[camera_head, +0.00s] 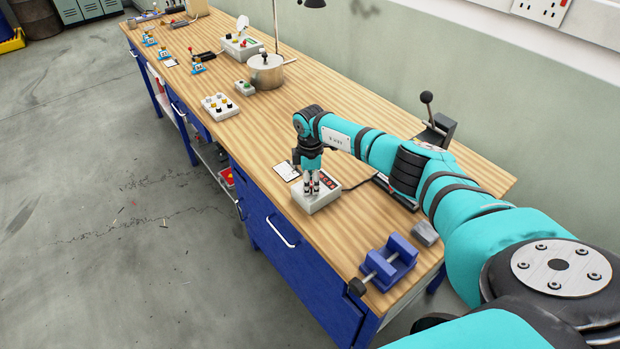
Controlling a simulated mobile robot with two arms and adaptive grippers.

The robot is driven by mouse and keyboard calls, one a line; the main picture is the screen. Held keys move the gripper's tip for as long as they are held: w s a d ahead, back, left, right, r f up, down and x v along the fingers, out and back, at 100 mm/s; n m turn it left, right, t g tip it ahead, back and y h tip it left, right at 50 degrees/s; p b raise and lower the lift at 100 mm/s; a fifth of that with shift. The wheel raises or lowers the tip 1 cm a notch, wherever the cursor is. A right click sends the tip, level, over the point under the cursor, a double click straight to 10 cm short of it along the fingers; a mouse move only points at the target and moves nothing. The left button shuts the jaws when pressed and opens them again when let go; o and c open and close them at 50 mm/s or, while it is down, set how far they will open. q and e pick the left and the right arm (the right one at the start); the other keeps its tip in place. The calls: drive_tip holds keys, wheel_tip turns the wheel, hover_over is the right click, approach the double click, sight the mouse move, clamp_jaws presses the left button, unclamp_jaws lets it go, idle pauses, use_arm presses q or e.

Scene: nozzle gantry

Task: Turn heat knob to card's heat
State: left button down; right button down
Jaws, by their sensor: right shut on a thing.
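A small grey control box (318,203) with a dark panel and red marks stands on the wooden bench. A white card (287,171) lies beside it to the left; its writing is too small to read. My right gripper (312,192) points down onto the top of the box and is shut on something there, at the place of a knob. The fingers hide the knob, so its setting cannot be told. My left gripper is not in view.
A blue vise (390,263) and a grey block (425,233) are at the near end of the bench. A black lever device (437,128) stands by the wall. A white button box (220,106) and a round metal pot (266,73) stand farther back. Bare wood lies between.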

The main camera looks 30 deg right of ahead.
drive_tip(key=shift+r+m+p, duration=0.1)
drive_tip(key=shift+m+p, duration=0.5)
drive_tip(key=shift+m, duration=0.7)
drive_tip(key=c, duration=0.9)
unclamp_jaws()
drive_tip(key=shift+c, duration=0.2)
wheel_tip(320, 180, up, 12)
